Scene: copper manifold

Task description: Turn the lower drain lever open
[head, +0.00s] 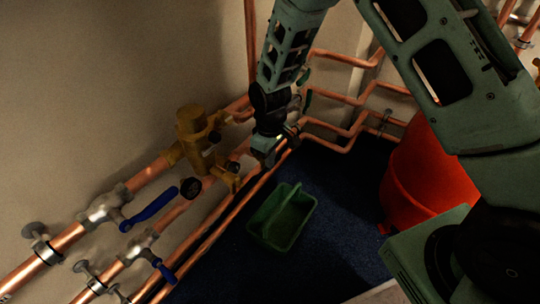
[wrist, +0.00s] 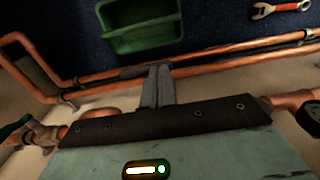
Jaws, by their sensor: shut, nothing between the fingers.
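Two blue levers sit on valves at the lower left in the head view: an upper blue lever (head: 150,208) and a lower blue lever (head: 160,267). Small green handles (head: 307,98) show on the pipes just right of my wrist. In the wrist view a dark green handle (wrist: 14,128) shows at the left edge beside a brass fitting. I cannot tell which is the lower drain lever. My gripper (head: 267,158) is low by the wall pipes, right of the brass valve body (head: 194,138). Its fingers (wrist: 158,86) are together and empty, over or beside a copper pipe; contact is unclear.
A green tray (head: 283,222) lies on the blue floor right of the pipes, and a red bin (head: 425,180) stands farther right. Copper pipes (head: 215,225) run along the wall. Floor around the tray is clear.

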